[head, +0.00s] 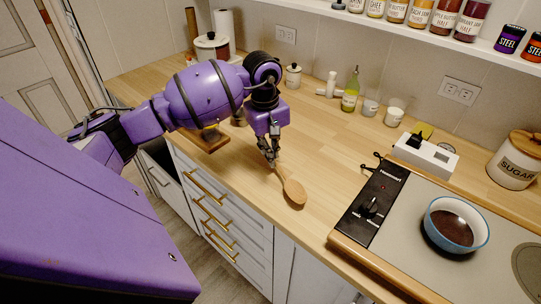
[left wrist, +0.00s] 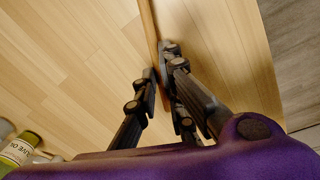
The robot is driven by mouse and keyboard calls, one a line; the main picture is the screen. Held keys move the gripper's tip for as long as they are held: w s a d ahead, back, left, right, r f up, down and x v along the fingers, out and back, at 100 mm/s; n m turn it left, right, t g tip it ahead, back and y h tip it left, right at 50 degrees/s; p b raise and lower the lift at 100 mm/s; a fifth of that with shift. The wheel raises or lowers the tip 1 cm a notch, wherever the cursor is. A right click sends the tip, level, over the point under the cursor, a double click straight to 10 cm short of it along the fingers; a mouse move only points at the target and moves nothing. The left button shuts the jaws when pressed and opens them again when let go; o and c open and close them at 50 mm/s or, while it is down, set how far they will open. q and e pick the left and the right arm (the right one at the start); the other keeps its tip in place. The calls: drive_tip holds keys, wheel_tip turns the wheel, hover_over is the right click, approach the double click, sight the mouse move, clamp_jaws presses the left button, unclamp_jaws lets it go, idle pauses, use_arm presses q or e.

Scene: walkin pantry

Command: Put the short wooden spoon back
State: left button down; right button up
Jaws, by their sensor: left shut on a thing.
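The short wooden spoon (head: 294,189) is over the wooden counter near its front edge, with its bowl toward the front right. My left gripper (head: 271,160) is shut on its handle, pointing down from above. In the left wrist view the gripper (left wrist: 160,75) closes around the thin handle (left wrist: 148,22), which runs up out of the frame. I cannot tell whether the spoon touches the counter. My right gripper is not in view.
A cooktop (head: 385,250) with a blue bowl (head: 456,224) of dark liquid is at the right. An oil bottle (head: 350,91), small white cups and a white power strip (head: 426,155) stand toward the wall. The middle counter is clear.

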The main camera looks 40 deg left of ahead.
use_arm(q)
wheel_tip(320, 180, down, 2)
drive_tip(key=shift+f, duration=0.1)
drive_tip(key=shift+f, duration=0.2)
drive_tip(key=c, duration=1.8)
unclamp_jaws()
drive_tip(key=shift+r, duration=0.1)
drive_tip(key=shift+c, duration=0.2)
